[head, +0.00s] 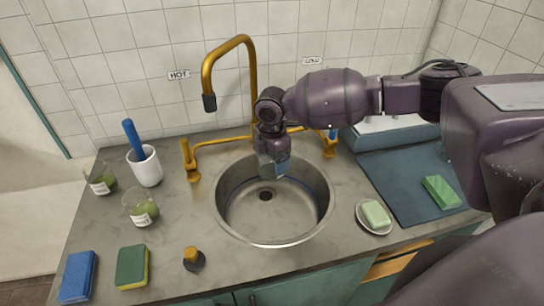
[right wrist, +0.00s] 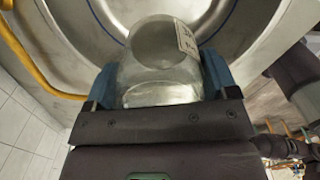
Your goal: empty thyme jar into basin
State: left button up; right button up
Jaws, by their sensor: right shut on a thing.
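My right gripper (head: 278,172) hangs over the steel basin (head: 238,225), pointing down. In the right wrist view (right wrist: 158,85) its blue fingers are shut on a clear glass jar (right wrist: 150,80) with a pale label. The label is too partial to read, so I cannot tell if this is the thyme jar. Its glass looks clear, with no green contents visible. The basin's inside lies beyond it. In the head view the gripper mostly hides the jar. Two other labelled glass jars with green contents, a nearer one (head: 141,208) and a farther one (head: 102,180), stand at the left. My left gripper is not in view.
A brass tap (head: 230,45) arches behind the basin, with brass handles at both sides. A white mug (head: 146,167) with a blue-handled tool, a dark brass-topped stopper (head: 194,259), sponges (head: 132,266) and a soap dish (head: 374,216) stand around the basin.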

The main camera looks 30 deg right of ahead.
jog(key=shift+w+d+f+b, duration=0.2)
jog(key=shift+w+f+b, duration=0.25)
jog(key=shift+f, duration=0.45)
jog(key=shift+w+d+f+b, duration=0.3)
jog(key=shift+f+b, duration=0.25)
jog(key=shift+f, duration=0.3)
jog(key=shift+w+d+f+b, duration=0.15)
jog(key=shift+w+f+b, duration=0.3)
jog(key=shift+f, duration=0.45)
jog(key=shift+s, duration=0.1)
jog(key=shift+r+t+p, duration=0.1)
jog(key=shift+t+p, duration=0.4)
jog(key=shift+p, duration=0.2)
jog(key=shift+t+h+p, duration=0.5)
jog(key=shift+t+p, duration=0.1)
jog(key=shift+p, duration=0.05)
jog(key=shift+f+t, duration=0.25)
jog(key=shift+t, duration=0.15)
jog(key=shift+h+p, duration=0.3)
jog(key=shift+p, duration=0.05)
